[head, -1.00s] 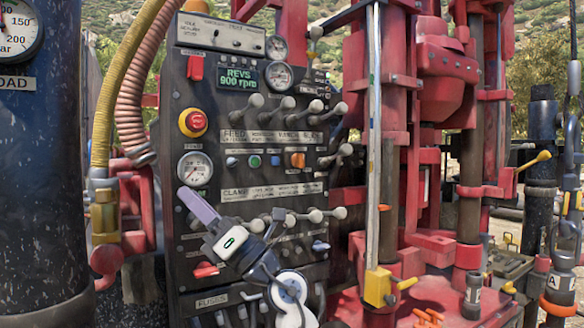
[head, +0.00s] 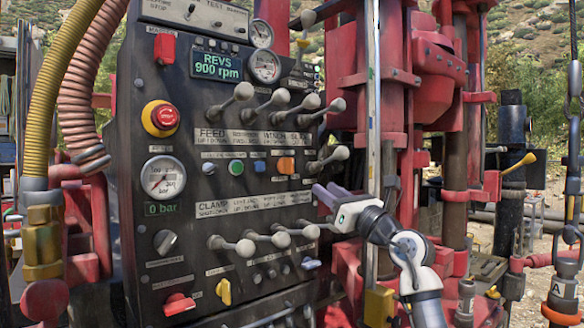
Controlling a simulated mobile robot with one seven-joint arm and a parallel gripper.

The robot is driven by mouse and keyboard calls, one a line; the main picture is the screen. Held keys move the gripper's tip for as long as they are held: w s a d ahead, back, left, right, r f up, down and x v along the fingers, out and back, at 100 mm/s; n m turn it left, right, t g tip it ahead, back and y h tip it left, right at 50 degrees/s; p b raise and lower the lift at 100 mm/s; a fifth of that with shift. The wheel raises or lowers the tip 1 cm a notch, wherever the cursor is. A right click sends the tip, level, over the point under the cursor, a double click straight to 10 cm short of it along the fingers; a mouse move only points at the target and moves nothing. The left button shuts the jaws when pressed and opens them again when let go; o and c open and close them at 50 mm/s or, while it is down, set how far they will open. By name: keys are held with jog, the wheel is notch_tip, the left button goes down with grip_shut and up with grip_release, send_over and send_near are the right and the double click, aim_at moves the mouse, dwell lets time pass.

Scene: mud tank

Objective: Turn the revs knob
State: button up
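The control panel (head: 127,130) fills the left half of the head view. Its REVS display (head: 216,66) reads 900 rpm. My gripper (head: 323,190), with purple fingers, is at the panel's right edge, beside the lower levers. Its two fingers look apart, with nothing seen between them.
Grey-balled levers stick out in an upper row (head: 280,100) and a lower row (head: 281,239). A red emergency button (head: 165,117) is at the left. Hoses (head: 62,75) run along the panel's left side.

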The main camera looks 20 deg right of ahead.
aim_at(293, 167)
jog(key=p+x, duration=0.4)
jog(key=x, duration=0.7)
jog(key=shift+a+r, duration=0.1)
jog(key=shift+r, duration=0.1)
jog(key=shift+w+a, duration=0.15)
jog(key=shift+w, duration=0.35)
grip_shut()
